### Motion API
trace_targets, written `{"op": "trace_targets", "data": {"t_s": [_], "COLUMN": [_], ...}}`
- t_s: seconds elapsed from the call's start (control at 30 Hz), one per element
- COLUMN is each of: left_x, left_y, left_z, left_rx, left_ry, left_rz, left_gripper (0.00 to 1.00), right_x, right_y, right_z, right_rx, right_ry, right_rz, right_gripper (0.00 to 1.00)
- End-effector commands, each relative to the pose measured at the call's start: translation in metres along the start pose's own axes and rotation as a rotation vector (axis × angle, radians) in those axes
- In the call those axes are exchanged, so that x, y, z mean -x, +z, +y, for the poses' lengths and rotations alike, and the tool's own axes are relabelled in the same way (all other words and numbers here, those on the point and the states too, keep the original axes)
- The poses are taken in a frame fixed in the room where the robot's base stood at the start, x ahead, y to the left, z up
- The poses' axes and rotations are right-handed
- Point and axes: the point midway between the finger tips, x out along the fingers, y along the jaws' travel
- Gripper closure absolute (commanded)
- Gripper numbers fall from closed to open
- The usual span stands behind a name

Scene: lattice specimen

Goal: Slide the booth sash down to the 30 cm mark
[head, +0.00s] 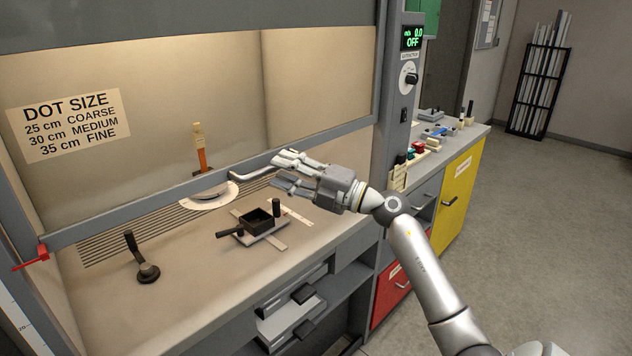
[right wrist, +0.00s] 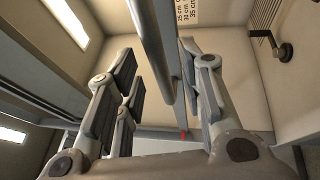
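The booth sash is a clear pane with a grey bottom rail (head: 130,208), raised above the worktop. A grey bar handle (head: 250,174) stands out from the rail. A red pointer (head: 30,259) sits at the rail's left end, beside a pale scale (head: 18,325) whose marks are too small to read surely. My right gripper (head: 279,170) is at the handle's right part, fingers apart. In the right wrist view, a grey bar (right wrist: 155,50) runs between the open fingers (right wrist: 165,90), nearer the right-hand one; contact is unclear. My left gripper is out of view.
A dot size sign (head: 70,122) lists 25 cm coarse, 30 cm medium, 35 cm fine. Inside are a black square box (head: 258,222), a black-handled tool (head: 146,265) and an orange upright piece (head: 202,160). A control panel (head: 411,75) reads OFF.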

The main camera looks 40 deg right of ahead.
Motion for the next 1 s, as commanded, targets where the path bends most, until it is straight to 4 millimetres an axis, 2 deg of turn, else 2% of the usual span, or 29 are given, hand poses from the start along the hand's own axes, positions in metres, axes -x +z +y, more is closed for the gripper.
{"op": "trace_targets", "data": {"t_s": [0.03,0.3,0.5,0.67,1.0], "left_x": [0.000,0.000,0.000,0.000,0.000], "left_y": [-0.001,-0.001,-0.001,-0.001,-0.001], "left_z": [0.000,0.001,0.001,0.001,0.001], "left_rx": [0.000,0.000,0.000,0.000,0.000], "left_ry": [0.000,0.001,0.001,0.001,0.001], "left_rz": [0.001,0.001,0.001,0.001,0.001], "left_gripper": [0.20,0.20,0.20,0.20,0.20], "right_x": [0.011,0.060,0.084,0.092,0.092], "right_y": [0.000,0.000,0.000,0.000,0.000], "right_z": [-0.002,-0.002,-0.001,-0.001,0.000], "right_rx": [-0.001,-0.002,-0.001,0.000,0.000], "right_ry": [-0.005,-0.004,-0.002,-0.001,0.000], "right_rz": [-0.001,0.000,0.001,0.000,0.001], "right_gripper": [0.65,0.65,0.65,0.65,0.65]}}
